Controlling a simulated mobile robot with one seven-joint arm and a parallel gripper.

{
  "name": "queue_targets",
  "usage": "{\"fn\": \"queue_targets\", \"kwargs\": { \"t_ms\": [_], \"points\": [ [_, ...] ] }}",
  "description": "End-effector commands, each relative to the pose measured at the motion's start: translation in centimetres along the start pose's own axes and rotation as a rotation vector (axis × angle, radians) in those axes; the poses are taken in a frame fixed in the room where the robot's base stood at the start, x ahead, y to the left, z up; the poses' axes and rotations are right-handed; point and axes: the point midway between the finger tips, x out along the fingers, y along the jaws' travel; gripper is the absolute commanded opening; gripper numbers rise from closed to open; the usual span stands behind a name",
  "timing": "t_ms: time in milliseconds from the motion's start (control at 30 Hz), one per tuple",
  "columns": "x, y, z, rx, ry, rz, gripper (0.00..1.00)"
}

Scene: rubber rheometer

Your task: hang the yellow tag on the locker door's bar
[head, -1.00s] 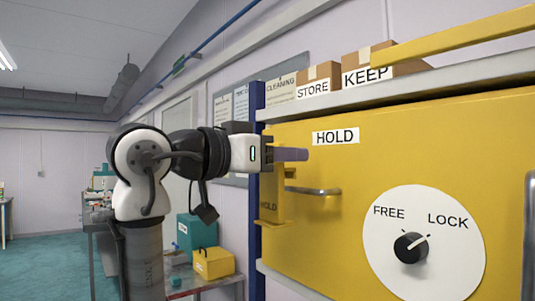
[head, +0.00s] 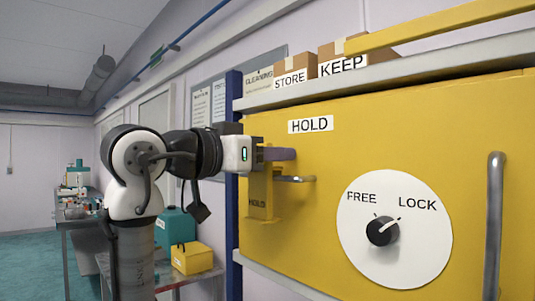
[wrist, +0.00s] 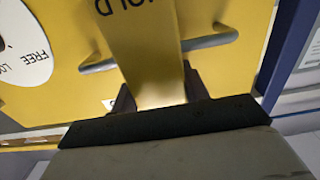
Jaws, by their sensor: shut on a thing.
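The yellow tag (head: 259,197), lettered HOLD, hangs down from my gripper (head: 281,154) in the head view. My gripper is shut on its upper part. The locker door's bar (head: 298,179) is a short grey rod on the yellow door, its right end showing beside the tag. In the wrist view, the tag (wrist: 146,50) runs from between my fingers (wrist: 160,98) across the middle of the bar (wrist: 210,41), which shows on both sides of it. The tag is on the near side of the bar there. I cannot tell whether they touch; the tag's upper end is hidden.
The yellow door (head: 400,130) carries a HOLD label (head: 311,125), a FREE/LOCK dial (head: 383,231) and a tall grey handle (head: 494,225) at right. A blue post (head: 232,120) stands at its left edge. A shelf with boxes (head: 328,60) runs above my gripper.

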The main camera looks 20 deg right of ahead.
Motion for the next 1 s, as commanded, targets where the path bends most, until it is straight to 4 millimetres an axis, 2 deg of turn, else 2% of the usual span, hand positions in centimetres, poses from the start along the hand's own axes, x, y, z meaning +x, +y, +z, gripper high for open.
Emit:
{"fn": "queue_targets", "kwargs": {
  "t_ms": [33,200,567,733,1000],
  "points": [
    [0.0,0.0,0.0,0.0,0.0,0.0,0.47],
    [0.0,0.0,0.0,0.0,0.0,0.0,0.7],
    [-0.5,-0.1,0.1,0.0,0.0,-0.001,0.7],
    [-3.1,0.0,0.3,0.001,0.002,-0.002,0.7],
    [-9.3,-0.1,0.3,0.0,0.001,-0.004,0.7]
  ]
}}
